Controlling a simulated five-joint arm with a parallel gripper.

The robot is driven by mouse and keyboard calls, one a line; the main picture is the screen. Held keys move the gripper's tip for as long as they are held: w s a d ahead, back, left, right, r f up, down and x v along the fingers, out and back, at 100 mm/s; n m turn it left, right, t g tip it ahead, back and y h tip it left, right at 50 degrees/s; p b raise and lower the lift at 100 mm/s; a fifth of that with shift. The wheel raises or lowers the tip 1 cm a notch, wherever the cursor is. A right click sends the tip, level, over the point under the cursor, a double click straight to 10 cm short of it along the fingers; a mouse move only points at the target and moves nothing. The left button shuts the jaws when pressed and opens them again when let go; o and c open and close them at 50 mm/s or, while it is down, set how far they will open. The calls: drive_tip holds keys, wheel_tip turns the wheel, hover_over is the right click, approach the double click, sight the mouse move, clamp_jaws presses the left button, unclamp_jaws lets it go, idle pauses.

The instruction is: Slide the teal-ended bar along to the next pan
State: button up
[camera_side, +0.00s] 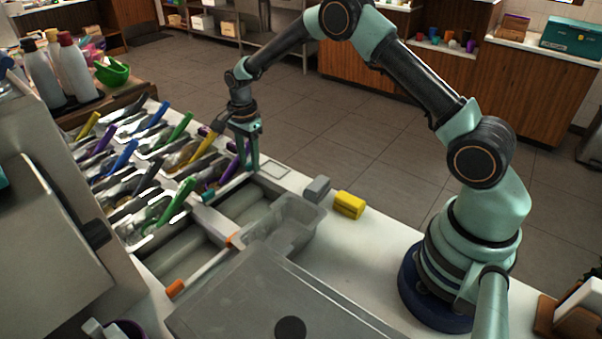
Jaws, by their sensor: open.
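The teal-ended bar (224,184) lies across the row of topping pans, just beyond the empty grey wells. Its near end shows a small teal cap (208,196); its far end is largely hidden by my gripper. My gripper (248,168) points straight down at that far end, with its teal fingers apart. I cannot tell whether the fingers touch the bar or stand around it. Pans with coloured-handled scoops (160,148) lie to the left of the bar.
An orange-ended bar (204,268) lies nearer the camera, beside a clear empty tub (284,226). A yellow block (349,204) and a grey block (317,189) sit on the white counter to the right. A grey lid (270,300) covers the front. Bottles (72,70) stand at upper left.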

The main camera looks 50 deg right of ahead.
wheel_tip(320, 180, up, 12)
idle(0.4)
drive_tip(key=s+a+r+n+t, duration=0.2)
drive_tip(key=s+r+n+t, duration=0.2)
drive_tip(key=s+r+n, duration=1.05)
drive_tip(key=s+f+n+t, duration=0.1)
drive_tip(key=s+f+n, duration=0.2)
drive_tip(key=s, duration=0.6)
drive_tip(key=shift+f+t, duration=0.3)
drive_tip(key=shift+f, duration=0.05)
drive_tip(key=shift+s+n, duration=0.1)
drive_tip(key=shift+n, duration=0.15)
